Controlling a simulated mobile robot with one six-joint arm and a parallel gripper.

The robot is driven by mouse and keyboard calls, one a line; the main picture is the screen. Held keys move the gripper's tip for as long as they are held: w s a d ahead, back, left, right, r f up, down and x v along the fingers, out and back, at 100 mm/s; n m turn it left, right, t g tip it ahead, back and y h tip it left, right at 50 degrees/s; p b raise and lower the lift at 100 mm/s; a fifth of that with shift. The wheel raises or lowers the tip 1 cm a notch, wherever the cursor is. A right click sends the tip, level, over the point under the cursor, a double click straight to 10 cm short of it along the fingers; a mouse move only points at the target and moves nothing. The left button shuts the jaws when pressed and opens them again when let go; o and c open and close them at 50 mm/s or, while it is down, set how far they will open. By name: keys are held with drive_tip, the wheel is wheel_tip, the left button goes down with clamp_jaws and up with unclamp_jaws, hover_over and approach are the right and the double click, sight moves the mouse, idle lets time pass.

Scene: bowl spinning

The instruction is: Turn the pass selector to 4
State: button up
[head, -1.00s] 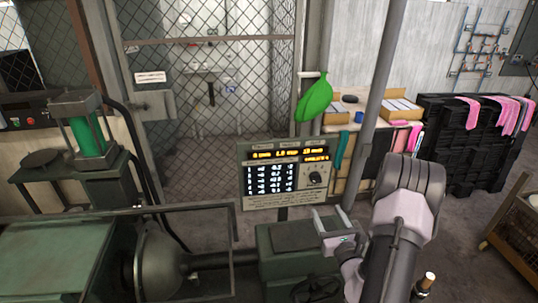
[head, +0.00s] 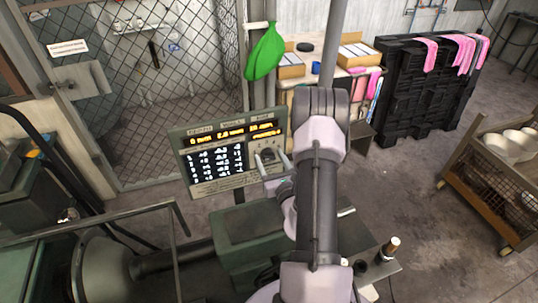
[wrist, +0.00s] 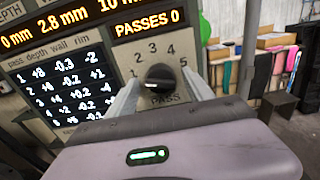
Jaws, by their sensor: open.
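The pass selector is a round black knob (wrist: 161,74) on the grey control panel (head: 232,186). Numbers including 2, 3, 4 and 5 are printed in an arc around it, with PASS below. A pale mark on the knob sits at its lower left, away from the 4. The orange display (wrist: 149,25) above reads PASSES 0. My gripper (head: 273,167) is at the panel's right side, open, with one finger on each side of the knob in the wrist view (wrist: 161,80). I cannot tell whether the fingers touch it.
A table of pass, depth, wall and rim values (wrist: 62,87) fills the panel's left. A green cloth or glove (head: 265,52) hangs behind the panel near a grey post (head: 333,45). Black crates (head: 412,90) and a trolley of bowls (head: 500,165) stand right. Grey floor lies between.

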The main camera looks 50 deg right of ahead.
drive_tip(key=shift+s, duration=0.1)
clamp_jaws()
drive_tip(key=shift+m, duration=0.3)
drive_tip(key=m+p, duration=0.1)
drive_tip(key=m, duration=0.3)
drive_tip(key=shift+r+m, duration=0.1)
drive_tip(key=shift+m, duration=0.2)
drive_tip(key=m+p, duration=0.1)
drive_tip(key=m, duration=0.4)
drive_tip(key=m+p, duration=0.2)
drive_tip(key=m, duration=0.3)
drive_tip(key=shift+m, duration=0.4)
drive_tip(key=m+p, duration=0.1)
drive_tip(key=m, duration=0.4)
drive_tip(key=shift+p, duration=0.4)
drive_tip(key=shift+m, duration=0.3)
